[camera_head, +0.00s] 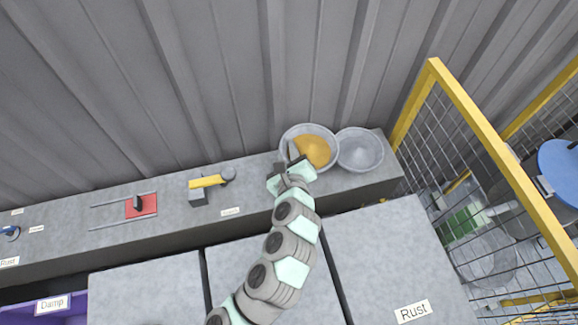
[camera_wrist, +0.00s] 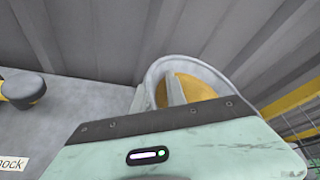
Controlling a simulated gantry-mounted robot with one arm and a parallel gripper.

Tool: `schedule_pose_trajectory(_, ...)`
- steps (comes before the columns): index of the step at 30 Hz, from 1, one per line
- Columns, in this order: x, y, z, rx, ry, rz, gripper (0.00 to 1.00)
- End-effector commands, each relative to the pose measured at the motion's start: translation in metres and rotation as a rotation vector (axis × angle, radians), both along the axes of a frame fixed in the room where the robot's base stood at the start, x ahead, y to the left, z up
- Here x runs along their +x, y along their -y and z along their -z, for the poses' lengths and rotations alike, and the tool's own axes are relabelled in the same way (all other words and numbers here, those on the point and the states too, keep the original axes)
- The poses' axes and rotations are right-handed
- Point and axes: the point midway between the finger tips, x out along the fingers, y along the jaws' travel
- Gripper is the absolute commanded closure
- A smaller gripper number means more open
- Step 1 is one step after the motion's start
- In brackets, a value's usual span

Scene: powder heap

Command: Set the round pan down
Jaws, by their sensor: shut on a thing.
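A round grey pan (camera_head: 329,133) with orange-brown powder in it is at the right end of the grey ledge, close to the corrugated wall. My gripper (camera_head: 291,154) is at its left side and shut on its rim. In the wrist view, the fingers (camera_wrist: 165,93) reach over the near-left edge of the pan (camera_wrist: 205,65), and my gripper body hides its lower part. I cannot tell whether the pan's base touches the ledge.
A second round pan (camera_head: 360,150), grey inside, is just right of the first one. Further left on the ledge (camera_head: 262,178) are a yellow-handled tool (camera_head: 207,182) and a red plate (camera_head: 141,206). A yellow-framed mesh fence (camera_head: 470,120) stands at the right.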

Motion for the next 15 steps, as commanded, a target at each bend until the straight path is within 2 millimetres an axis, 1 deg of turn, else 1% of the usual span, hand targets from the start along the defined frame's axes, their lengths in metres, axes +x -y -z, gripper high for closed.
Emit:
schedule_pose_trajectory(1, -0.001, 0.001, 0.012, -0.001, -0.003, 0.001, 1.00)
schedule_pose_trajectory(3, 0.000, 0.000, 0.020, -0.001, 0.000, 0.002, 1.00)
schedule_pose_trajectory(8, 0.001, 0.000, 0.028, -0.001, 0.002, -0.001, 1.00)
schedule_pose_trajectory(11, 0.000, 0.000, 0.039, 0.000, 0.000, 0.000, 1.00)
schedule_pose_trajectory(15, 0.000, 0.001, 0.059, -0.002, 0.002, 0.002, 1.00)
